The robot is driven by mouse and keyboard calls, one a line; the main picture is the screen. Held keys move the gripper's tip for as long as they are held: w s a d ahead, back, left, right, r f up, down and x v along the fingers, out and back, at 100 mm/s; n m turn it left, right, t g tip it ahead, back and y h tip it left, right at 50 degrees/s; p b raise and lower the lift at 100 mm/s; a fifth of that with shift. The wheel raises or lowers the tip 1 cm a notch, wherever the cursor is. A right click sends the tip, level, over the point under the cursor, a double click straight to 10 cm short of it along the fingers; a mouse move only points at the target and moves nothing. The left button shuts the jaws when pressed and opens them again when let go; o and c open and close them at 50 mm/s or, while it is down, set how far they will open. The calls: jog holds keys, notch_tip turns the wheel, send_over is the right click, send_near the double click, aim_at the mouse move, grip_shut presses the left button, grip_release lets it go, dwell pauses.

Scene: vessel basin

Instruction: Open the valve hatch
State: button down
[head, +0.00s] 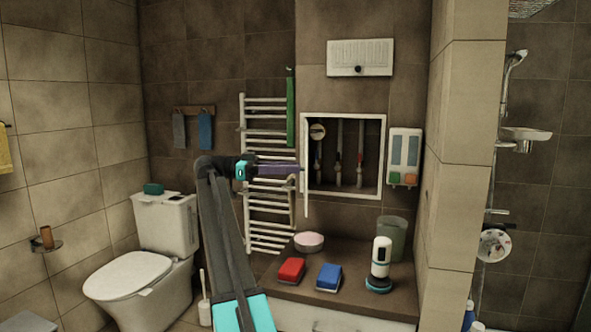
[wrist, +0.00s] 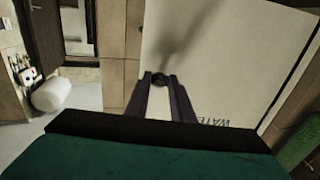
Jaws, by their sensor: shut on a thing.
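The valve hatch is a white-framed recess (head: 344,197) in the tiled wall, with pipes and valves (head: 338,155) showing inside. Its white door (head: 306,195) stands swung out at the left side, seen nearly edge-on. In the wrist view the door's pale face (wrist: 225,50) fills the middle and right, with part of the lettering "WATE" upside down. My gripper (head: 300,169) is at the door's left face. In the wrist view my gripper (wrist: 160,80) is shut on the door's small dark knob (wrist: 159,73).
A white towel radiator (head: 262,215) with a green towel (head: 291,110) stands close behind my gripper. A vented white panel (head: 360,50) is above the recess, a dispenser (head: 404,157) at its right. Sponges (head: 291,270) and a bottle (head: 380,262) stand on the ledge below.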

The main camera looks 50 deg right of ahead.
jog(key=shift+w+a, duration=0.2)
jog(key=shift+w, duration=0.15)
jog(key=shift+f, duration=0.1)
jog(key=c, duration=1.5)
grip_release()
jog(key=shift+c, duration=0.2)
